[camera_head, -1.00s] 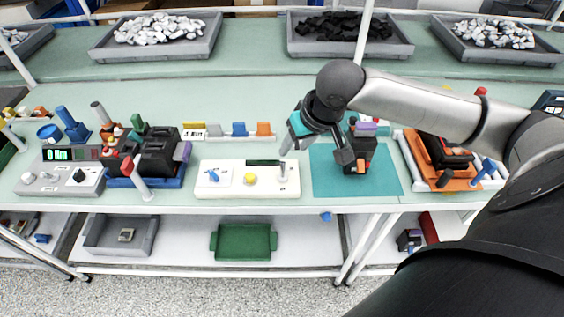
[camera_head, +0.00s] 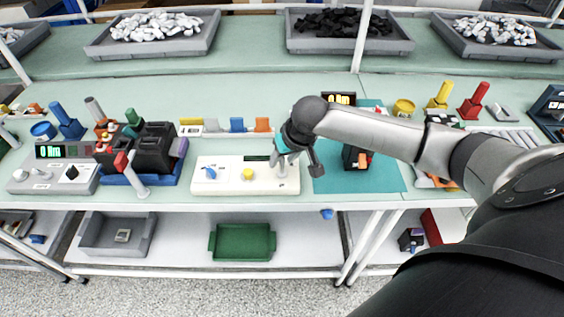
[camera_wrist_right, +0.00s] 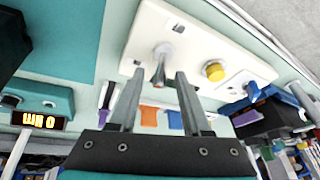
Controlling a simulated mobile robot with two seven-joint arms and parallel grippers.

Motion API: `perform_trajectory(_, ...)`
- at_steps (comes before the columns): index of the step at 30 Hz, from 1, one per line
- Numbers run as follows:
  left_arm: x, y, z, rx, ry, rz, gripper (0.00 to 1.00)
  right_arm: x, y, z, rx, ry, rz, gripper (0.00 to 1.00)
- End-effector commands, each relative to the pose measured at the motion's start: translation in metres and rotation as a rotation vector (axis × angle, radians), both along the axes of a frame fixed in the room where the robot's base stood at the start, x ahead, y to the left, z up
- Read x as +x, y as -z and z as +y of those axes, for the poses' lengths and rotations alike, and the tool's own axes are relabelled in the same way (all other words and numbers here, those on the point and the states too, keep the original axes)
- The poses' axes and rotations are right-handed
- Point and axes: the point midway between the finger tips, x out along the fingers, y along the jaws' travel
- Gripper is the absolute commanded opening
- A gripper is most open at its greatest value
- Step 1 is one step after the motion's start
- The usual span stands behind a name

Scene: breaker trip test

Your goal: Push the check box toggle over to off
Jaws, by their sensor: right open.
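The white check box (camera_head: 225,182) lies on the bench in the head view, with a blue knob (camera_head: 210,173), a yellow button (camera_head: 247,174) and a dark display strip. Its toggle (camera_wrist_right: 159,68) is a small grey lever on a round collar near the box end, best seen in the right wrist view. My right gripper (camera_head: 297,166) is over that end of the box. In the right wrist view its two fingers (camera_wrist_right: 159,75) are apart, with the toggle showing between their tips; contact is unclear. My left gripper is not in view.
A teal mat (camera_head: 385,178) with a black and orange device (camera_head: 355,158) is to the right of the box. A black breaker in a blue holder (camera_head: 152,150) stands to the left. Coloured clips stand behind. The bench's front edge runs close before the box.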

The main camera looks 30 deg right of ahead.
Motion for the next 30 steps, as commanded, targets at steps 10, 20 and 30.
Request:
perform_trajectory(10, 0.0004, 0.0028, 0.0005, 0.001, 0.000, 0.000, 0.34, 0.0048, 0.0109, 0.0007, 0.000, -0.001, -0.001, 0.48)
perform_trajectory(20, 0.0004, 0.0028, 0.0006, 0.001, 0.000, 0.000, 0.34, 0.0046, 0.0105, 0.0005, 0.000, -0.001, 0.000, 0.24)
perform_trajectory(30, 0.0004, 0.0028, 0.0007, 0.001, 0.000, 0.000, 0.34, 0.0046, 0.0105, 0.0007, 0.001, -0.001, 0.000, 0.00)
